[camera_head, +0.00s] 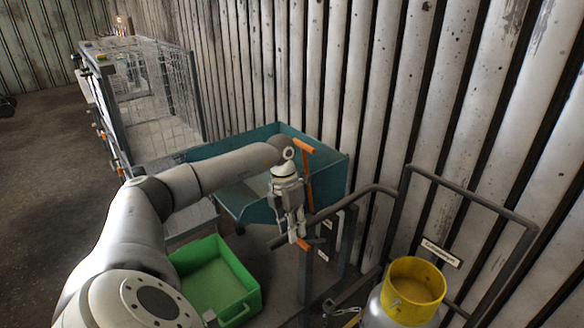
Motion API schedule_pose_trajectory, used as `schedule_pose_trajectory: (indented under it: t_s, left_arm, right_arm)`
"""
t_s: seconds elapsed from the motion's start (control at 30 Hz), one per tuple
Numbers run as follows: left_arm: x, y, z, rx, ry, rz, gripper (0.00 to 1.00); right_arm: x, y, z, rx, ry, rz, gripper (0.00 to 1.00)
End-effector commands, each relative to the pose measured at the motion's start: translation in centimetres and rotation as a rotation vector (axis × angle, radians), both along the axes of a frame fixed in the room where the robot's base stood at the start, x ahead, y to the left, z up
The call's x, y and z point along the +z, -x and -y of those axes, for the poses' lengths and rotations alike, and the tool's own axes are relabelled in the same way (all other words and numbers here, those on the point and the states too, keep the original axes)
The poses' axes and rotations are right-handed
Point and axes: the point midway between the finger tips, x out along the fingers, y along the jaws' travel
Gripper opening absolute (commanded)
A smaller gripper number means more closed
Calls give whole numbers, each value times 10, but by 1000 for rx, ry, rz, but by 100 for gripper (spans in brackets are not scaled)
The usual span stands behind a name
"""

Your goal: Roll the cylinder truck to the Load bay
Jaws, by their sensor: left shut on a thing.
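The cylinder truck is at the lower right, a dark grey tube frame (408,172) with a handle bar (345,201) that reaches left. A pale gas cylinder (376,315) with a yellow collar (414,285) stands at the frame, its lower part cut off by the picture's edge. My left gripper (298,238) points down at the left end of the handle bar and is shut on it, with an orange piece just beside its fingertips. The fingers hide part of the bar. My right gripper is out of view. No Load bay marking can be made out.
A teal bin (335,180) with an orange-handled tool (304,147) stands behind my gripper by the corrugated wall (330,80). A green crate (245,275) is on the floor to the left. A wire mesh cage (187,95) stands farther back. Open floor (50,140) lies at the far left.

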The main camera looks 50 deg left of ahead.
Motion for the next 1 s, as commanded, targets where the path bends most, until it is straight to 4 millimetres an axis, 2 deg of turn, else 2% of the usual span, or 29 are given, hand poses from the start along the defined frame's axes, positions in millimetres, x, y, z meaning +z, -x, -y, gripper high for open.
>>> schedule_pose_trajectory:
  t_s: [0.1, 0.13, 0.3, 0.67, 0.77, 1.0]
  left_arm:
    - [1, 0, -1, -1, -2, 1, 0]
    - [1, 0, -1, -1, -2, 1, 24]
    - [1, 0, -1, -1, -3, 0, 44]
    - [5, 0, -2, 0, -2, 0, 44]
    - [17, -1, -4, 1, -3, 3, 44]
    - [67, -2, -14, 0, -3, 5, 44]
  right_arm:
    - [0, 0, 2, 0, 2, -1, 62]
    - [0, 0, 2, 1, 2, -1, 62]
    - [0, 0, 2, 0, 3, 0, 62]
    - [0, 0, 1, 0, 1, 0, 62]
    - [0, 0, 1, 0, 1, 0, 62]
    - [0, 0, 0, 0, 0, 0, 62]
